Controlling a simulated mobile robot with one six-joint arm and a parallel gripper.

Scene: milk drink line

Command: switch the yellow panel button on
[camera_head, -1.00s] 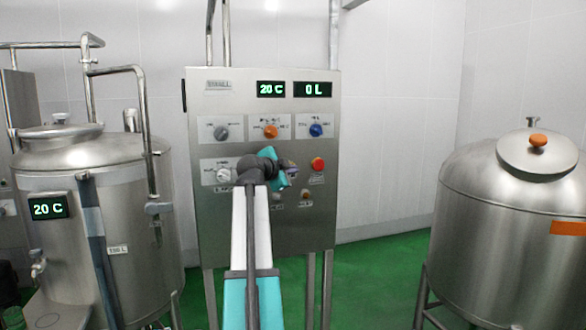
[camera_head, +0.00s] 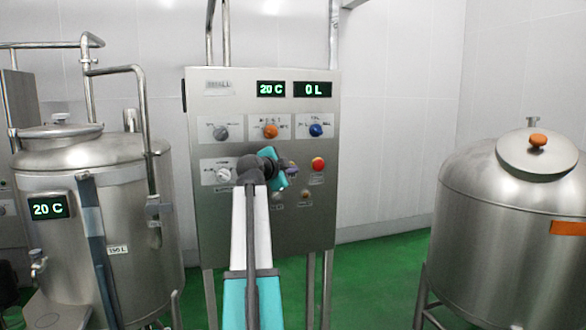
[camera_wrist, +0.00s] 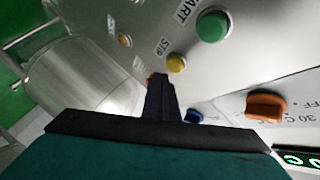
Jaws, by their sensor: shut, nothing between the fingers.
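The yellow button (camera_wrist: 176,63) sits on the steel panel (camera_wrist: 225,70) in the wrist view, beside a larger green button (camera_wrist: 212,26) marked START. My gripper (camera_wrist: 158,82) is shut and empty; its dark fingertips appear just below and left of the yellow button in that view. I cannot tell whether they touch it. In the head view my gripper (camera_head: 286,166) is in front of the middle of the control panel (camera_head: 217,247). The yellow button is not visible there, apparently covered by my arm or gripper. Whether the button is lit is unclear.
An orange knob (camera_head: 270,131), a blue knob (camera_head: 315,130), grey knobs and a red button (camera_head: 318,163) surround my gripper on the panel. Steel tanks stand left (camera_head: 95,190) and right (camera_head: 520,215). Green floor (camera_head: 375,280) is open between panel and right tank.

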